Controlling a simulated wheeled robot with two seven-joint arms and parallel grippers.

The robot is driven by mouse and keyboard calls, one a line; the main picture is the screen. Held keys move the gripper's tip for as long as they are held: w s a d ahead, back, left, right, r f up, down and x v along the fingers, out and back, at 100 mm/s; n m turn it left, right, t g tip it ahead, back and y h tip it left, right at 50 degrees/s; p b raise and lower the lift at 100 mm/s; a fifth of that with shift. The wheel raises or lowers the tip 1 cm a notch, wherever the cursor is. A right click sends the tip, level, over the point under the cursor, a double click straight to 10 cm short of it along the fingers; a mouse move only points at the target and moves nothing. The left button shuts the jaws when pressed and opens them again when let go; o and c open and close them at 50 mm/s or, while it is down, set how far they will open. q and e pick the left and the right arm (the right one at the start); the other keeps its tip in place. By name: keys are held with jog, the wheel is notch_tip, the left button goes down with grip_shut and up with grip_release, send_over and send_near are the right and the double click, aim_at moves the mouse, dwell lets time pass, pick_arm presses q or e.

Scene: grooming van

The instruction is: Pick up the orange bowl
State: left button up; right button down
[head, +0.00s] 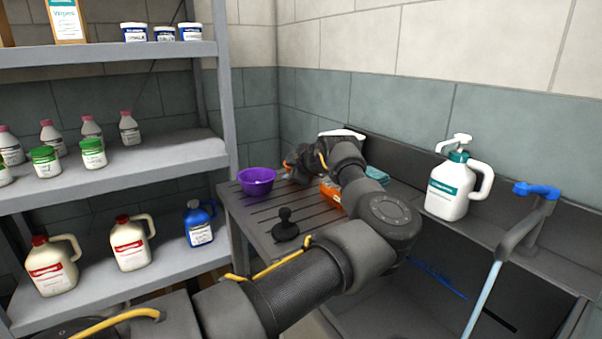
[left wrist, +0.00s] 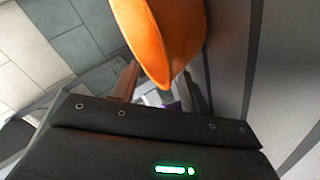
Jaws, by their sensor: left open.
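The orange bowl (head: 331,196) is on the slatted grey counter in the head view, mostly hidden behind my left arm. It looms large and close in the left wrist view (left wrist: 165,38), tilted in that picture, in front of my fingers. My left gripper (head: 292,168) is open, over the counter just beyond the bowl. Its fingers (left wrist: 163,92) show at either side below the bowl's edge in the left wrist view. Whether they touch the bowl I cannot tell. My right gripper is not in view.
A purple bowl (head: 257,181) stands left of my left gripper. A black knobbed tool (head: 286,226) stands nearer on the counter (head: 248,217). Shelves (head: 150,170) with bottles fill the left.

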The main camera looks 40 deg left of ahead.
pick_arm(q)
jog(key=shift+c, duration=0.5)
grip_shut()
jog(key=shift+r, duration=0.15)
